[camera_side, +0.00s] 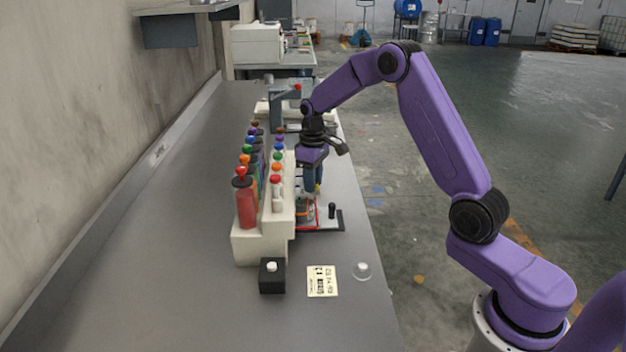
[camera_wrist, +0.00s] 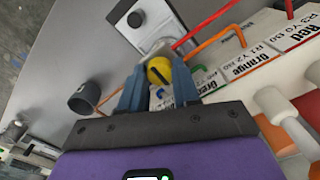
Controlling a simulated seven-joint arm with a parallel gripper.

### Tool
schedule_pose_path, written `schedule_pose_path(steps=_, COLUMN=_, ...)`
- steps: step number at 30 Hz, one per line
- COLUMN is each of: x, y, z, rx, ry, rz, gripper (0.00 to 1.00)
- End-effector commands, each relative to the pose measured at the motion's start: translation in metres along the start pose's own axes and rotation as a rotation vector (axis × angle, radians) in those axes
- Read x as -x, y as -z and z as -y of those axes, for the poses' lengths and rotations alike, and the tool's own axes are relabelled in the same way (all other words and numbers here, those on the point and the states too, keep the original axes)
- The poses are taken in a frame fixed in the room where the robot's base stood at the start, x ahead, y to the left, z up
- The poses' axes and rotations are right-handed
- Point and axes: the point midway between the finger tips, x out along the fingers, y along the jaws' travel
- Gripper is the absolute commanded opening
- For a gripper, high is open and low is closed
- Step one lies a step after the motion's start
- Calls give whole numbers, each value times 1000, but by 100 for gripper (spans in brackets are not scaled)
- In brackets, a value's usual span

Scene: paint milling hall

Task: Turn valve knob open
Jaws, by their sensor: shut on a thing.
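A round yellow knob (camera_wrist: 160,72) with a dark slot sits between my two blue-grey fingers in the wrist view. My gripper (camera_wrist: 157,84) is shut on it, one finger on each side. In the side view my gripper (camera_side: 312,182) points down beside the right side of the bottle rack. The knob is mostly hidden there behind the fingers. Which way the knob's slot is turned relative to open cannot be told.
A cream rack (camera_side: 262,245) holds several bottles with coloured caps. Beside it are orange (camera_wrist: 222,36) and red bent rods and colour-name labels (camera_wrist: 247,58). A black box (camera_side: 272,276) and a printed card (camera_side: 322,281) lie in front. The bench's left side is clear.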

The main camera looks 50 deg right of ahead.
Motion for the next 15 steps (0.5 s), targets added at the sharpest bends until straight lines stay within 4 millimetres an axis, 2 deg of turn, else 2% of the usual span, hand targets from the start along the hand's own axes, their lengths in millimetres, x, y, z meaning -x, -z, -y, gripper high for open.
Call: schedule_pose_path(steps=15, x=2, y=1, z=0, rx=79, ry=-2, rz=-5, gripper=1)
